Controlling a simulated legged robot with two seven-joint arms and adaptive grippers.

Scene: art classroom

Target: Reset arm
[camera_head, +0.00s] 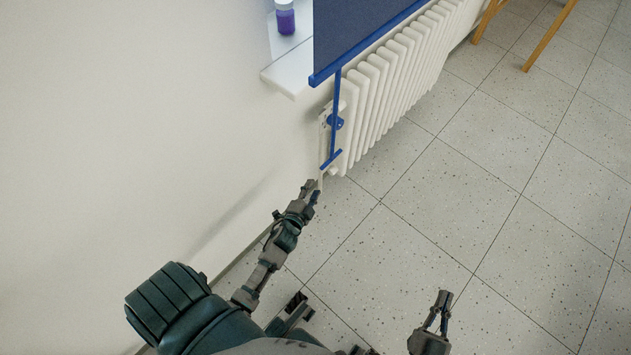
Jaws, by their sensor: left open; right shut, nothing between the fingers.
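My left gripper (311,188) is at the end of my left arm, which comes in from the lower left. It is small in the picture, open and empty, near the lower end of the radiator; whether it touches anything cannot be told. My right gripper (443,300) is at the bottom of the view, right of centre. It points up the picture over the floor tiles, with its fingers shut and nothing between them.
A white radiator (385,75) runs along the wall. A blue panel (350,25) with a blue stand (335,115) is in front of it. A purple bottle (286,20) stands on a white sill (290,68). Wooden legs (549,36) are at top right. The tiled floor (530,200) is clear.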

